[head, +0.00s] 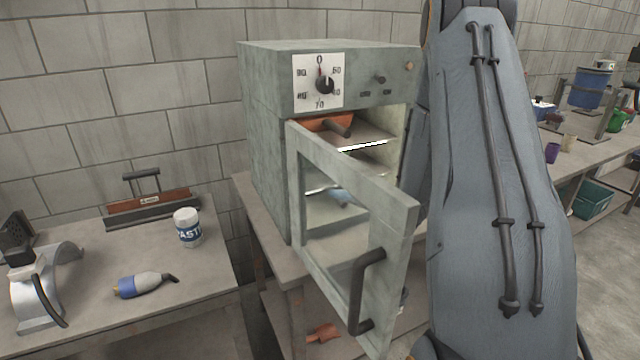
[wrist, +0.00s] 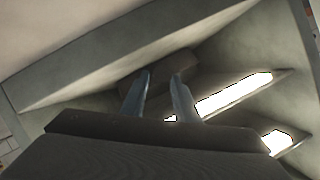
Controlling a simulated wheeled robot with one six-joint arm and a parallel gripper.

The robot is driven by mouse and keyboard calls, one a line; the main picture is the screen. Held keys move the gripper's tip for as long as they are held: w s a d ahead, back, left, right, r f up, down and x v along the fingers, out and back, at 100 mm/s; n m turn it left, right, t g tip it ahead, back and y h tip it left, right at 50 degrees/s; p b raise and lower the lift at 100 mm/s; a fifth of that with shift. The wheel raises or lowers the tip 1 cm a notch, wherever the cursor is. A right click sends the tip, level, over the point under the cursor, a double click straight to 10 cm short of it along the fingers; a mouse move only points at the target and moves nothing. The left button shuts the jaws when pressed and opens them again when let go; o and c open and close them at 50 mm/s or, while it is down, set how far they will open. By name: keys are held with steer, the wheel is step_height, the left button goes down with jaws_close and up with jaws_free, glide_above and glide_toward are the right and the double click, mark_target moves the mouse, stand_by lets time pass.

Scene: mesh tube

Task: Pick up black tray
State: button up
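No black tray shows clearly as a tray in either view. In the wrist view a dark, block-like thing (wrist: 152,66) lies at the fingertips of my gripper (wrist: 160,84); I cannot tell if it is part of the tray or if the fingers touch it. The two grey-blue fingers stand apart with a gap between them. The grey oven (head: 270,140) has its windowed door (head: 392,225) swung open. Inside its top, an orange-red piece (head: 312,124) has a dark rod-like handle (head: 338,126).
The oven shelf (head: 372,136) has a bright front edge. The open door with its dark handle (head: 366,290) juts toward me. The left table (head: 100,260) holds a white can (head: 187,227), a blue-grey tool (head: 145,285) and a dark long-based item with a handle (head: 150,205).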

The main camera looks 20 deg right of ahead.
steer(key=shift+x, duration=1.15)
jaws_close()
